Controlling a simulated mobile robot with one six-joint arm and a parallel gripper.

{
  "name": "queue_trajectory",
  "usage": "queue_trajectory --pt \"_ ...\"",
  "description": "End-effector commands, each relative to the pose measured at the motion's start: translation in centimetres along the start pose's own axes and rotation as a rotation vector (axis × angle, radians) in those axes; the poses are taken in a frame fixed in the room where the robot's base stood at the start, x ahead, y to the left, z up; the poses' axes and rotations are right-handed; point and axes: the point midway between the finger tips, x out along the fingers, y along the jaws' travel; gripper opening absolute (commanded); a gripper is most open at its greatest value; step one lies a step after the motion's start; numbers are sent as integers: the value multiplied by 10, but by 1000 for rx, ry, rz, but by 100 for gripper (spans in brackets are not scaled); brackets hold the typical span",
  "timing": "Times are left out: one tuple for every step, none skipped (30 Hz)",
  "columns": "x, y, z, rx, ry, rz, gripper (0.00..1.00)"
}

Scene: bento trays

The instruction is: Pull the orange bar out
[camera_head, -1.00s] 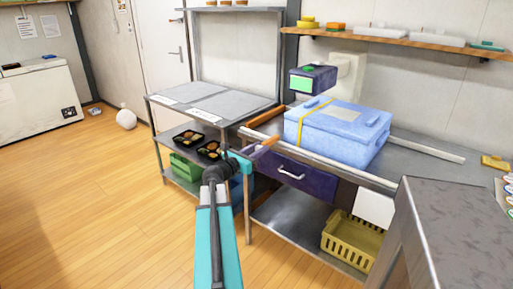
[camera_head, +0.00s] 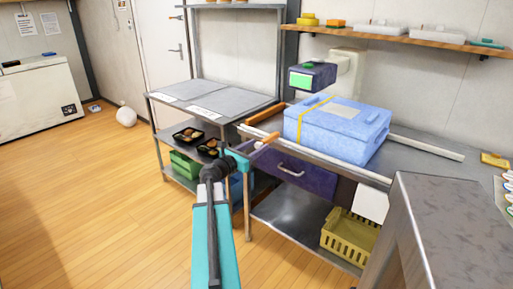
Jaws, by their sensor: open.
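A short orange bar (camera_head: 270,138) sticks out at the front left corner of the steel bench, above the purple drawer. Its near end looks pale. A longer orange-brown bar (camera_head: 266,113) lies along the bench's left edge behind it; I cannot tell whether the two are joined. My gripper (camera_head: 243,155), with teal fingers, is open just left of and below the short bar's near end. It appears apart from the bar, though contact is hard to judge at this size.
The purple drawer (camera_head: 300,173) has a pale handle. A blue box (camera_head: 340,132) with a yellow strap stands on the bench. A shelf unit (camera_head: 205,100) holding food trays (camera_head: 188,134) stands left. A yellow crate (camera_head: 348,240) sits below. The left floor is open.

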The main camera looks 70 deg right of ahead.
Motion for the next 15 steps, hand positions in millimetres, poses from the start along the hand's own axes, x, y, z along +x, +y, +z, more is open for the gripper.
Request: queue_trajectory --pt "-5 0 0 0 0 1 44" --pt "-7 -1 0 0 0 0 44" --pt "-11 -1 0 0 0 0 44" --pt "-15 -1 0 0 0 0 44" --pt "-18 -1 0 0 0 1 44" --pt "-23 -1 0 0 1 2 44" --pt "-28 -1 0 0 1 2 44" --pt "-32 -1 0 0 1 1 44" --pt "-38 -1 0 0 1 1 44" --pt "-43 -1 0 0 1 2 44" --pt "-48 -1 0 0 1 2 44" --pt "-53 -1 0 0 1 2 44" --pt "-58 -1 0 0 1 1 44" --pt "-64 -1 0 0 1 2 44" --pt "-70 0 -1 0 1 3 44"
